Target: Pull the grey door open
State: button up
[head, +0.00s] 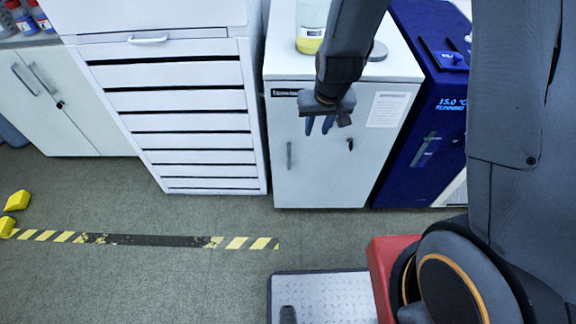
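The light grey door (325,175) is the front of the low cabinet in the middle of the head view, and it looks closed. A vertical grey handle (289,155) sits near its left edge, and a small dark lock or key (350,145) is to the right. My gripper (318,128) hangs in front of the upper part of the door, above and right of the handle. Its two fingers point down, with a gap between them and nothing held. It looks apart from the handle, though depth is hard to judge. My arm hides part of the cabinet top.
A white drawer stack (190,110) stands left of the cabinet, and a blue unit with a display (425,110) stands right. A bottle with yellow liquid (311,30) is on the cabinet top. Bare floor (190,215) with striped tape lies in front.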

jog(key=t+b, duration=0.1)
jog(key=b, duration=0.4)
send_over(289, 160)
jog(key=s, duration=0.2)
notch_tip(289, 160, down, 19)
jog(key=shift+n, duration=0.4)
jog(key=shift+p+x, duration=0.3)
jog(key=shift+x, duration=3.3)
jog(key=shift+d, duration=0.2)
grip_shut()
